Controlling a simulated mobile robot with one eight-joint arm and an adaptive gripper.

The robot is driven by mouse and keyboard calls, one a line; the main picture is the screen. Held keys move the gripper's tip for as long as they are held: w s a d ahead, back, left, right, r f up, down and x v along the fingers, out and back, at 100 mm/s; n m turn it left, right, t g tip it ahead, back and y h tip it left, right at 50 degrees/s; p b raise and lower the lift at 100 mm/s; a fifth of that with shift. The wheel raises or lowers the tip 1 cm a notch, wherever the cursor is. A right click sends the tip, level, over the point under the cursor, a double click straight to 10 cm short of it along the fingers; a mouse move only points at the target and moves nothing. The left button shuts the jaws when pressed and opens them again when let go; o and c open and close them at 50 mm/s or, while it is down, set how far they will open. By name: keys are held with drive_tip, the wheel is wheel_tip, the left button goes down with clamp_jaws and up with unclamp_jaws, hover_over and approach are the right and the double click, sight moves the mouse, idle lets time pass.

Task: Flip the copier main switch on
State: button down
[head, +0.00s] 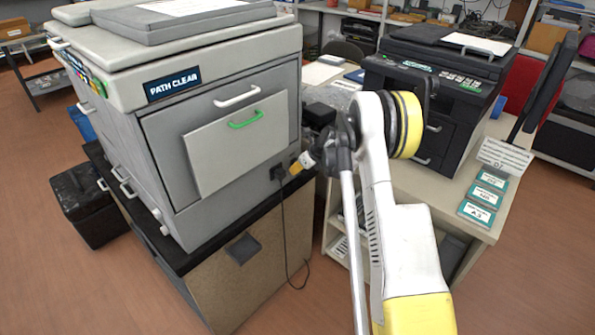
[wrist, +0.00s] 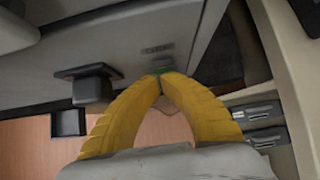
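The copier (head: 120,150) is a large grey and white machine at the left, with a display reading PATH CLEAR. My gripper (head: 296,166) is at the lower right of its front panel, beside a black plug (head: 277,173) with a hanging cord. In the wrist view, the two yellow fingers of my gripper (wrist: 160,77) converge with their tips together, nothing visibly held between them. The plug (wrist: 92,86) is left of the fingers.
The copier stands on a cabinet (head: 262,285) with a black top. A dark printer (head: 430,90) and teal-labelled packs (head: 482,195) are on the beige table to the right. A black bin (head: 85,205) is at the left. A narrow gap separates cabinet and table.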

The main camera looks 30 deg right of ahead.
drive_tip(key=shift+r, duration=0.15)
drive_tip(key=shift+r+p, duration=0.4)
drive_tip(key=shift+r, duration=0.35)
